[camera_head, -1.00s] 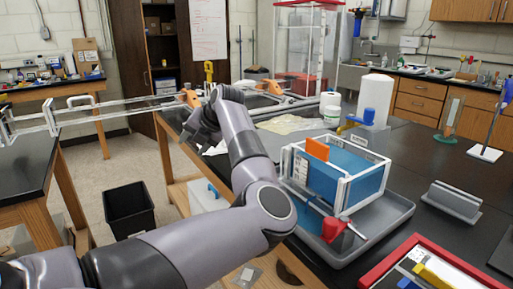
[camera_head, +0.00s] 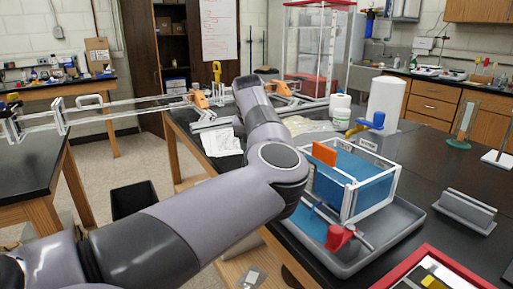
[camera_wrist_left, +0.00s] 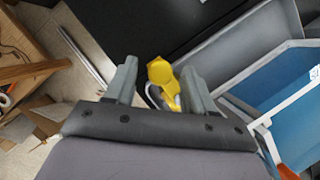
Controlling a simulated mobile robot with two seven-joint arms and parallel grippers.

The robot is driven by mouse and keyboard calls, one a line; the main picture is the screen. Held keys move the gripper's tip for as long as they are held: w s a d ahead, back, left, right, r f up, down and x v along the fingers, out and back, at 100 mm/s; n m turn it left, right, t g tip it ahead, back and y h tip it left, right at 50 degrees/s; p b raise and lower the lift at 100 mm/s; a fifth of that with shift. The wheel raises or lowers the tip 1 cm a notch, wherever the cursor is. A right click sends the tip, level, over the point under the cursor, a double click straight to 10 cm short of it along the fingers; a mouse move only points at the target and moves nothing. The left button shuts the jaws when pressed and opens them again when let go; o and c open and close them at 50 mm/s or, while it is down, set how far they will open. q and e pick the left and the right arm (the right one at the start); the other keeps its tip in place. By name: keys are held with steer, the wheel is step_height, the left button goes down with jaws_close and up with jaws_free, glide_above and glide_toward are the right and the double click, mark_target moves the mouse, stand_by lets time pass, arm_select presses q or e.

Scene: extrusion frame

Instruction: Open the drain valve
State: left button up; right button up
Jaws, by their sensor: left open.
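In the left wrist view a yellow handle-like piece (camera_wrist_left: 160,72), with a pale curved part below it, shows between the fingers of my left gripper (camera_wrist_left: 160,88). The fingers are open, one on either side; I cannot tell whether they touch it. It looks like the drain valve's handle. The white-framed tank with blue water (camera_head: 358,185) stands in a grey tray (camera_head: 405,218); the tank also shows at the right of the wrist view (camera_wrist_left: 292,92). In the head view my left arm hides its gripper and the yellow piece. My right gripper is not in view.
A red piece with a rod (camera_head: 339,237) lies in the tray in front of the tank. An orange plate (camera_head: 324,153) stands in the tank. A white cylinder (camera_head: 386,103) stands behind. A grey holder (camera_head: 466,208) is to the right, with bare black table around it.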

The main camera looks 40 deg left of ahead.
arm_select(q)
steer(key=shift+f, duration=0.2)
jaws_close()
steer(key=s+n+g, duration=0.1)
steer(key=n, duration=0.3)
steer(key=s+d+n+g+y, duration=0.1)
steer(key=s+n, duration=0.1)
steer(key=n, duration=0.1)
steer(key=s+n+g+y, duration=0.1)
steer(key=n, duration=0.3)
steer(key=shift+s+d+r+n+g, duration=0.1)
steer(key=shift+s+d+n+g, duration=0.1)
steer(key=shift+n+g, duration=0.1)
steer(key=shift+s+d+n+g+p, duration=0.15)
steer(key=shift+d+n+g+p, duration=0.1)
steer(key=shift+n, duration=0.45)
steer(key=shift+s+d+n+g+p, duration=0.1)
steer(key=shift+d+n+g, duration=0.15)
steer(key=shift+n, duration=0.45)
